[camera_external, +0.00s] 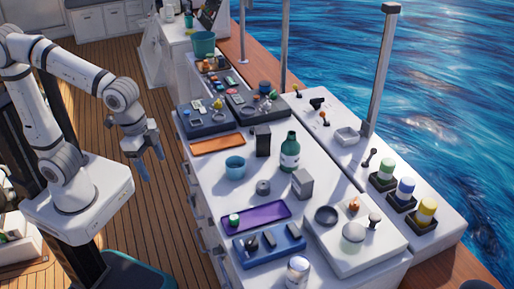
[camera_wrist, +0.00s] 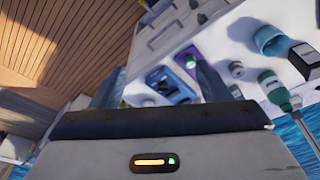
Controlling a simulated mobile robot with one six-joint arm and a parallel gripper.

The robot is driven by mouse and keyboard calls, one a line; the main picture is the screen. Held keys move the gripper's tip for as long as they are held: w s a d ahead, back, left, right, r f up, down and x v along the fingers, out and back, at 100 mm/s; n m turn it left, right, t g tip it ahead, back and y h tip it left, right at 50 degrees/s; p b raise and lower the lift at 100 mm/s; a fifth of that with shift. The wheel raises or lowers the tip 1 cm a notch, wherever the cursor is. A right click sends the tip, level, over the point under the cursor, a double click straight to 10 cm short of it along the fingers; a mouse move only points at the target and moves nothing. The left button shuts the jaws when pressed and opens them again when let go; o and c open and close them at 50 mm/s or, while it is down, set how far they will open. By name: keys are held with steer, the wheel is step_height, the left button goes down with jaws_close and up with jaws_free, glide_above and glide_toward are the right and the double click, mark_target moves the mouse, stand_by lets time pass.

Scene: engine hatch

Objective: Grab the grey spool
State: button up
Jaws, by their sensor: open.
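The grey spool (camera_external: 263,187) is a small, short dark grey cylinder standing on the white counter, between the blue bowl and the purple tray. In the wrist view a small grey round thing (camera_wrist: 236,69), which looks like the spool, lies right of the right finger. My gripper (camera_external: 151,164) hangs open and empty over the deck, left of the counter and well apart from the spool. In the wrist view both fingers of my gripper (camera_wrist: 158,86) stand wide apart with nothing held between them.
Near the spool are a blue bowl (camera_external: 235,167), a green bottle (camera_external: 290,152), a grey box (camera_external: 302,184), a dark box (camera_external: 262,140) and a purple tray (camera_external: 270,214). A blue holder (camera_external: 286,238) stands nearer the front.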

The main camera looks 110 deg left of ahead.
steer(key=w+a+f+n, duration=0.1)
steer(key=w+a, duration=0.4)
steer(key=w, duration=0.2)
steer(key=n+g, duration=0.2)
steer(key=n, duration=0.1)
glide_above(263, 184)
steer(key=f, duration=1.7)
steer(key=shift+d+f+b, duration=0.25)
steer(key=shift+d+b, duration=0.1)
steer(key=shift+d, duration=0.05)
steer(key=f+p, duration=0.1)
steer(key=f, duration=0.4)
steer(key=f+p, duration=0.1)
steer(key=f, duration=0.1)
steer(key=shift+a+f+p, duration=0.3)
steer(key=shift+a+f, duration=0.05)
steer(key=shift+f, duration=0.05)
steer(key=c, duration=1.1)
